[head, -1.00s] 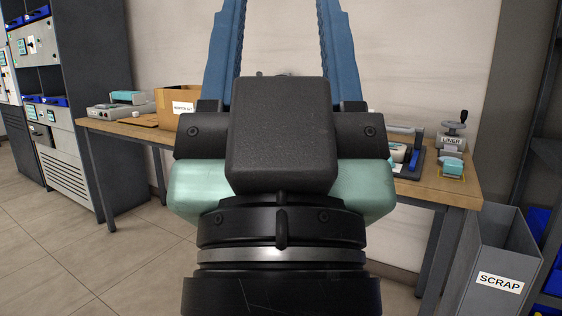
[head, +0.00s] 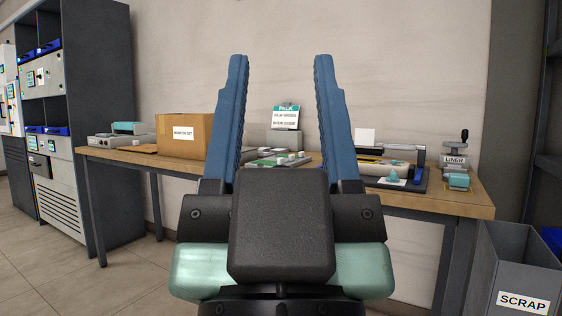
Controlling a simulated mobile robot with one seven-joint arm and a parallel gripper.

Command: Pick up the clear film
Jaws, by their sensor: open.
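My gripper (head: 281,62) is open and empty, with its two blue fingers pointing up and well apart in the middle of the head view. It stands in front of the workbench (head: 445,196) and hides part of its middle. I cannot make out a clear film for certain. A small upright white sheet (head: 365,136) shows at a dark device (head: 415,180) on the right part of the bench, but I cannot tell what it is.
A cardboard box (head: 183,140) stands on the bench left of my gripper. A card sign (head: 286,117) shows between the fingers. A device labelled LINER (head: 455,160) is at the bench's right end. A grey SCRAP bin (head: 510,265) stands at lower right.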

